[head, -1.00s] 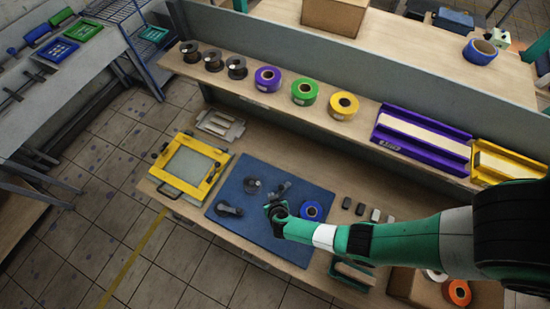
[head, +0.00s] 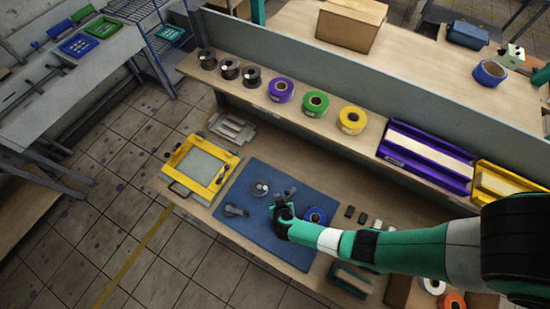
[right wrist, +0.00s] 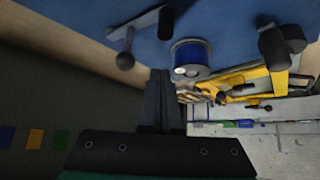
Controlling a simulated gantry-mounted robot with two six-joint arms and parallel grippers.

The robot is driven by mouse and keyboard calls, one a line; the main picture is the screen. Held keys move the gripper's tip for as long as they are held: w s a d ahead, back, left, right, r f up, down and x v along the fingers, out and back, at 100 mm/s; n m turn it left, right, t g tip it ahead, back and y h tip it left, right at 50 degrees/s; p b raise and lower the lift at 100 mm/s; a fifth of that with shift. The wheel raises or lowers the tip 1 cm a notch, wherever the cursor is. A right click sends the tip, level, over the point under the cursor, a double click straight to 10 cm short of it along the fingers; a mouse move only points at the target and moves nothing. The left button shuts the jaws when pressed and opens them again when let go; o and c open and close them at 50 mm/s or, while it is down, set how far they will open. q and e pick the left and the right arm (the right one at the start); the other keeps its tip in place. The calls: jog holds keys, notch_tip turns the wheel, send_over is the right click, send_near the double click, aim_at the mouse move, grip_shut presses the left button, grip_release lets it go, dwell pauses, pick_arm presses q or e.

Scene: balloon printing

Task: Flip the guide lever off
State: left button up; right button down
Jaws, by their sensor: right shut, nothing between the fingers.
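My right gripper (head: 283,207) is shut and empty over the blue mat (head: 243,228), close to a small dark lever part (head: 291,191); I cannot tell whether they touch. A round grey-topped device (head: 260,188) and another dark lever-like part (head: 233,210) sit left of it on the mat. The right wrist view shows my dark fingers (right wrist: 160,98) together, a grey lever with a ball knob (right wrist: 140,36), a short blue-sided cylinder (right wrist: 190,58) and a dark knobbed part (right wrist: 281,46). Which part is the guide lever is unclear. My left gripper is not in view.
A yellow frame (head: 184,189) stands left of the mat. Several spools and tape rolls, including a green one (head: 315,103), line the shelf behind.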

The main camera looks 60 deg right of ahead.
jog(key=r, duration=0.1)
jog(key=s+r+p, duration=0.1)
jog(key=shift+a+r, duration=0.3)
jog(key=shift+a, duration=0.1)
jog(key=shift+s+a+b, duration=0.2)
jog(key=shift+b, duration=0.2)
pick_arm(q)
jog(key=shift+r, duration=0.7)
pick_arm(e)
jog(key=shift+s+a+r, duration=0.25)
jog(key=shift+s+r, duration=0.15)
jog(key=shift+r, duration=0.15)
jog(key=shift+d, duration=0.1)
